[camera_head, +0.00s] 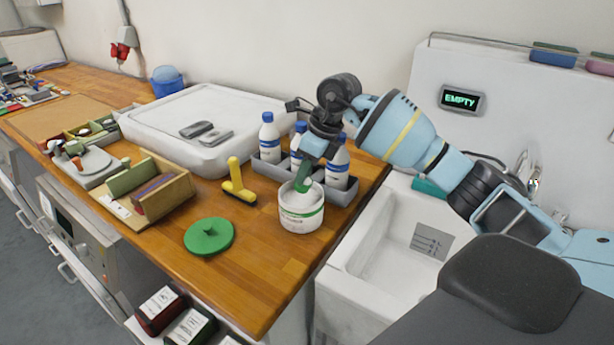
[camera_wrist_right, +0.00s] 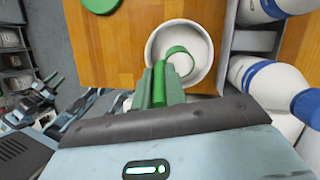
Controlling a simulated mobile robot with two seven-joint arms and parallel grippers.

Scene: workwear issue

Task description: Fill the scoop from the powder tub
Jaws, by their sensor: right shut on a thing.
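The white powder tub (camera_head: 301,212) with a green band stands open near the right end of the wooden bench. My right gripper (camera_head: 306,172) is above the tub and shut on the green scoop (camera_head: 303,184). In the right wrist view the scoop (camera_wrist_right: 177,62) has its round cup inside the mouth of the tub (camera_wrist_right: 205,52), with pale powder around it. I cannot tell how full the cup is. The green lid (camera_head: 209,236) lies on the bench to the left of the tub. My left gripper is not in view.
A grey crate (camera_head: 268,172) with several white bottles with blue caps stands right behind the tub. A yellow-handled brush (camera_head: 238,184) lies to its left. A white sink (camera_head: 392,246) is to the right, below a display reading EMPTY (camera_head: 460,99). The bench front near the tub is clear.

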